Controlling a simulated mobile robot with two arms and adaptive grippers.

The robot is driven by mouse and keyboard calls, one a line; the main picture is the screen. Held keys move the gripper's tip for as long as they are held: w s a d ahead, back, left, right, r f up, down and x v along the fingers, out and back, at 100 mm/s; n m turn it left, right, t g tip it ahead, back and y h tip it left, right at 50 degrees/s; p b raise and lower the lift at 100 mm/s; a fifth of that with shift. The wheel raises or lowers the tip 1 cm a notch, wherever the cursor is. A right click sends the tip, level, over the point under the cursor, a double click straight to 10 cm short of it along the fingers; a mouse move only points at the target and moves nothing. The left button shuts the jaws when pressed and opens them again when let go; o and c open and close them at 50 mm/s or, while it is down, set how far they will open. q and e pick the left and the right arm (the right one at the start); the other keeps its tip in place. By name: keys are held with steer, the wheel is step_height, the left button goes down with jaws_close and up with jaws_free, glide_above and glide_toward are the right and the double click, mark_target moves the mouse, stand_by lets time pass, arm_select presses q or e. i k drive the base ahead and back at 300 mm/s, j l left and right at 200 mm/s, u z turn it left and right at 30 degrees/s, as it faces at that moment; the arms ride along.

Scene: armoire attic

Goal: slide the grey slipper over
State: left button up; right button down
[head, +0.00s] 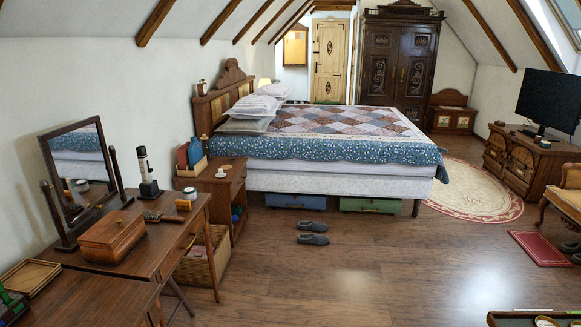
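A pair of dark grey slippers lies on the wooden floor in front of the bed's near side. The nearer slipper (312,239) and the farther slipper (313,226) lie side by side, slightly apart. Another dark pair of footwear (571,247) is partly cut off at the right edge, beside the armchair; I cannot tell its exact colour. Neither of my grippers is in view.
The bed (340,178) has a blue drawer (296,201) and a green drawer (370,206) beneath it. A dressing table (150,245) and nightstand (222,185) stand left. A red mat (540,248) and tray (500,319) are right. The middle floor is clear.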

mark_target(312, 226)
steer(key=i, duration=2.65)
steer(key=i+l+u, duration=0.1)
steer(key=i, duration=1.2)
steer(key=i+l, duration=0.15)
steer(key=i, duration=1.15)
